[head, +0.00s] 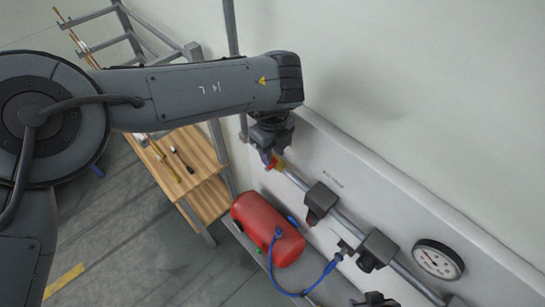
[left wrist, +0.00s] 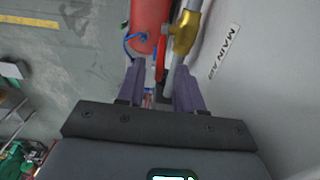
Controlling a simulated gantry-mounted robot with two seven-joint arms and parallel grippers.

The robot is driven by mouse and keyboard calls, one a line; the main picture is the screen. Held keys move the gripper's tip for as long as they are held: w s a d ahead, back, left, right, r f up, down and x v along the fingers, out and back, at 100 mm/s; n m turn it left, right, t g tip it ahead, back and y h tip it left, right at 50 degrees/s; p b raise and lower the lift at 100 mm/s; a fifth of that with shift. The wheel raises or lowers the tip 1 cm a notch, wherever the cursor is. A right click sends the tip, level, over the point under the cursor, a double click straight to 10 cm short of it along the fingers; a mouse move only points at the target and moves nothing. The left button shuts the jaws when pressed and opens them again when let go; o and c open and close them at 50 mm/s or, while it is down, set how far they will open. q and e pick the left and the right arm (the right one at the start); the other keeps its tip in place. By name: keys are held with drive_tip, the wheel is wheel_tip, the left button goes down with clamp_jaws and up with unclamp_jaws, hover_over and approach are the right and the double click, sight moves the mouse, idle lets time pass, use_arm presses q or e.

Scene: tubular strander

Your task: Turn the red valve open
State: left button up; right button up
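The red valve is a brass body with a red lever on the wall pipe. In the head view the red lever (head: 271,163) shows just under my left gripper (head: 268,152), beside the brass body (head: 279,164). In the left wrist view the red lever (left wrist: 160,62) lies between the two fingertips of my left gripper (left wrist: 157,68), with gaps on both sides. The fingers are apart and hold nothing. The brass body (left wrist: 184,32) is just beyond the right finger. The gripper partly hides the lever in the head view. I cannot make out my right gripper.
A red tank (head: 266,228) with a blue hose (head: 275,265) stands below the pipe. Dark fittings (head: 321,198) and a round gauge (head: 438,259) sit along the wall panel. A wooden bench (head: 208,195) is left of the tank. Grey floor is open at lower left.

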sight(273, 162)
use_arm(q)
drive_tip(key=shift+f+p, duration=0.65)
drive_tip(key=shift+f, duration=1.75)
clamp_jaws()
